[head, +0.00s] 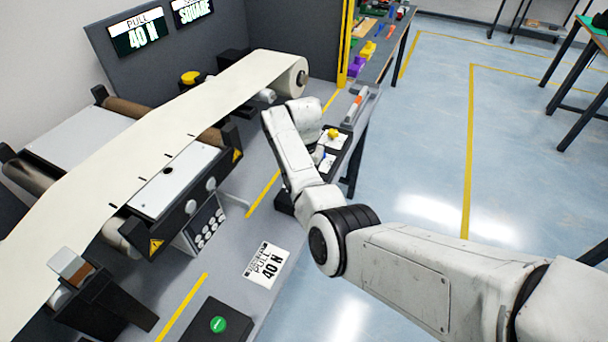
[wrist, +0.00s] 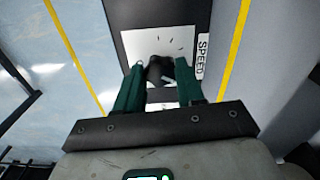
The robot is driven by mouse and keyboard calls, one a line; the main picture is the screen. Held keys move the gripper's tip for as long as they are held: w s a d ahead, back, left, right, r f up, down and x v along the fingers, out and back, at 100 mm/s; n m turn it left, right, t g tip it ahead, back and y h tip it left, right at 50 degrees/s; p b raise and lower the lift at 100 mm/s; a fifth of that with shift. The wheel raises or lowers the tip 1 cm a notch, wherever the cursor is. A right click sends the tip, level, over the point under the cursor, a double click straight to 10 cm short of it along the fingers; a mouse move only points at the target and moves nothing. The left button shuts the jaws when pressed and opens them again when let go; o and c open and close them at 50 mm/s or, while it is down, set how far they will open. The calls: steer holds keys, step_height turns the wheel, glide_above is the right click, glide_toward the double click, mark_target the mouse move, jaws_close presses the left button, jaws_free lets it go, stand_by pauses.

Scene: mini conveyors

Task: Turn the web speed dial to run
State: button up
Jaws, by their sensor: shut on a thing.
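In the wrist view, the web speed dial is a dark knob (wrist: 160,68) on a white plate (wrist: 133,42) with short black tick marks. A label reading SPEED (wrist: 203,55) runs along the plate's right side. My gripper (wrist: 160,75) has two green fingers, one on each side of the knob, and is shut on it. The fingers cover part of the knob, and I cannot read which mark it points to. In the head view, my arm hides most of the gripper and the dial.
In the head view, a cream web (head: 130,155) runs over rollers to a roll (head: 292,78). A yellow knob (head: 333,133) on a white plate is just beyond my wrist. Open floor is right.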

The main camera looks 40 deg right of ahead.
steer(key=o, duration=1)
steer(key=shift+o, duration=0.2)
steer(key=shift+r, duration=0.15)
step_height(320, 180, up, 11)
steer(key=b, duration=0.1)
steer(key=shift+f, duration=0.2)
